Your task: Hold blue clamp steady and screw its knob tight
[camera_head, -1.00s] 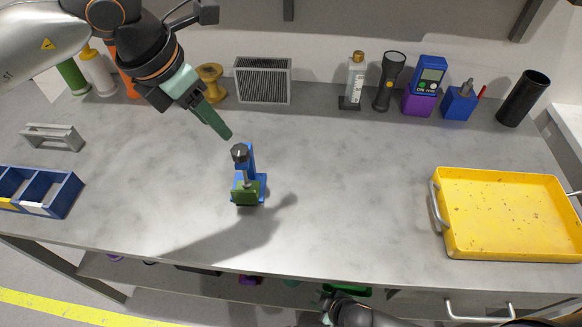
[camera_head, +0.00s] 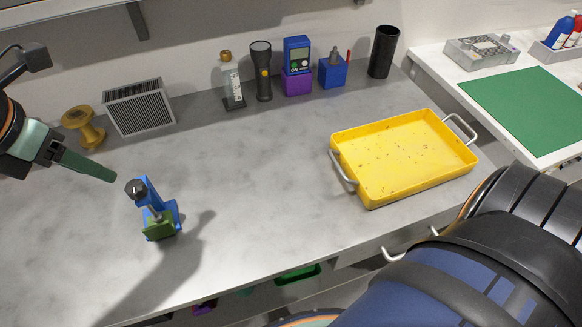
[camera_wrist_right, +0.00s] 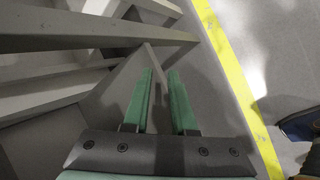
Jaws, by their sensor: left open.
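The blue clamp (camera_head: 146,192) stands on the grey bench at the left of the head view. Its black knob (camera_head: 136,189) is on top, and a green block (camera_head: 159,228) sits at its lower front. My left gripper (camera_head: 112,178) is open, just up and left of the knob, apart from it; no object shows in it. My right gripper (camera_wrist_right: 160,78) shows in the right wrist view with its two green fingers apart and nothing between them. It is away from the clamp, over the floor beside the bench frame.
A yellow tray (camera_head: 410,121) with handles lies on the right of the bench. A spool (camera_head: 84,127), a grey vent box (camera_head: 139,108), a flashlight (camera_head: 262,72), a meter (camera_head: 298,55) and a black cylinder (camera_head: 384,52) line the back. The bench between clamp and tray is clear.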

